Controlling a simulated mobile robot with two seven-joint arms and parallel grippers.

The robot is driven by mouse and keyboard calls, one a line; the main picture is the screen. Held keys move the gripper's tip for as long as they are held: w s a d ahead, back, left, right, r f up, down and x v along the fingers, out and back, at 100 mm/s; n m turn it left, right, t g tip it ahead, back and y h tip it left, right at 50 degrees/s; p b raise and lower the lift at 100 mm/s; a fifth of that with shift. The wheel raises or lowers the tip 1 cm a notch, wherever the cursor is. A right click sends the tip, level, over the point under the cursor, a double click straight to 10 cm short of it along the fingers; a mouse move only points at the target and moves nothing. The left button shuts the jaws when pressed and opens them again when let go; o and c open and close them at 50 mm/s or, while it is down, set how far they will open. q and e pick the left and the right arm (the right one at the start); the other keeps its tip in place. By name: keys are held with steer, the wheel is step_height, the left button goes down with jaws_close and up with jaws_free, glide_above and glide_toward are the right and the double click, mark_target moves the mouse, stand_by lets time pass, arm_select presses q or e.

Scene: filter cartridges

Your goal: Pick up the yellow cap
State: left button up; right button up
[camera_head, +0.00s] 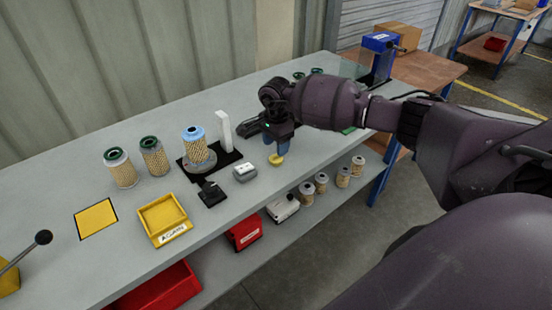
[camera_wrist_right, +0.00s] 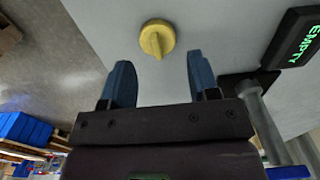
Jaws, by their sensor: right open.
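The yellow cap (camera_head: 276,160) is a small round piece with a raised ridge, lying on the grey bench top near its front edge. In the right wrist view the yellow cap (camera_wrist_right: 157,39) lies beyond and between the blue fingertips. My right gripper (camera_head: 278,150) points down just above the cap, and its fingers hide part of the space around it. It is open and empty; the right wrist view shows the two blue fingers (camera_wrist_right: 158,82) spread apart, with a gap to the cap. My left gripper is in neither view.
Left of the cap are a small grey-white device (camera_head: 244,172), a black stand with a blue-topped filter cartridge (camera_head: 195,147), green-topped cartridges (camera_head: 121,169) and a yellow tray (camera_head: 164,218). A display reading EMPTY (camera_wrist_right: 297,38) stands right in the wrist view.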

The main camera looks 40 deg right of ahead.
mark_target(276, 159)
step_height(276, 159, down, 5)
steer(key=shift+s+r, duration=0.15)
steer(key=c, duration=0.5)
steer(key=shift+r, duration=0.15)
